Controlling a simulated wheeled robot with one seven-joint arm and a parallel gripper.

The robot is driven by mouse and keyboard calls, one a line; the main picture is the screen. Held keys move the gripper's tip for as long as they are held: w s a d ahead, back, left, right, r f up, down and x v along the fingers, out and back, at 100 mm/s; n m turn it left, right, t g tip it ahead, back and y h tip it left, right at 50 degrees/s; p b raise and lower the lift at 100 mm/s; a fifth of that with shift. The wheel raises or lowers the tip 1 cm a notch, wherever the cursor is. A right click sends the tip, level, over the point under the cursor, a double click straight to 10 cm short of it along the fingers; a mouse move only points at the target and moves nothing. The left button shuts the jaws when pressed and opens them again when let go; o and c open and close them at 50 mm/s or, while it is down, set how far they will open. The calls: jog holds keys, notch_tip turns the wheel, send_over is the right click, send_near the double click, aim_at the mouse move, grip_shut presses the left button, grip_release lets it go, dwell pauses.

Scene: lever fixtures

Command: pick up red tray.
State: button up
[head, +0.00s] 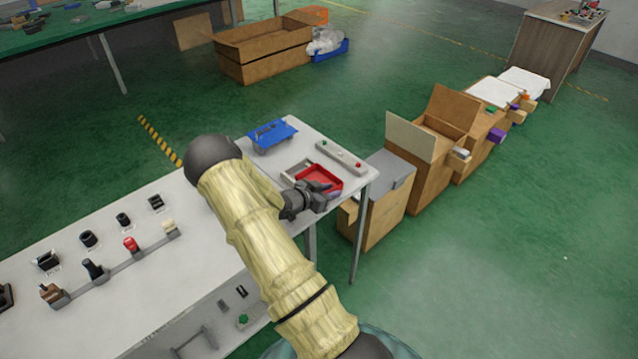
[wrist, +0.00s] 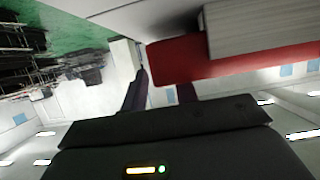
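The red tray (head: 312,172) lies near the right end of the white table. It also shows in the wrist view as a red band (wrist: 225,62) at the upper right. My gripper (head: 332,190) is at the tray's near right side in the head view. In the wrist view its two dark fingers (wrist: 161,92) stand apart with a gap between them. The tray's left end is close to the fingertips and partly covers the right finger. I cannot tell whether they touch the tray. The near part of the tray is hidden by my gripper.
A light grey tray (head: 292,172) sits left of the red tray. A blue fixture (head: 270,135) and a button bar (head: 340,158) stand behind. Several levers and knobs line the table (head: 60,235) at left. Cardboard boxes (head: 432,170) stand on the floor at right.

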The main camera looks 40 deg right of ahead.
dwell(0.5)
grip_shut()
jog(key=shift+w, duration=0.1)
jog(key=shift+r, duration=0.1)
notch_tip(320, 180, up, 10)
jog(key=shift+b, duration=0.35)
dwell(0.5)
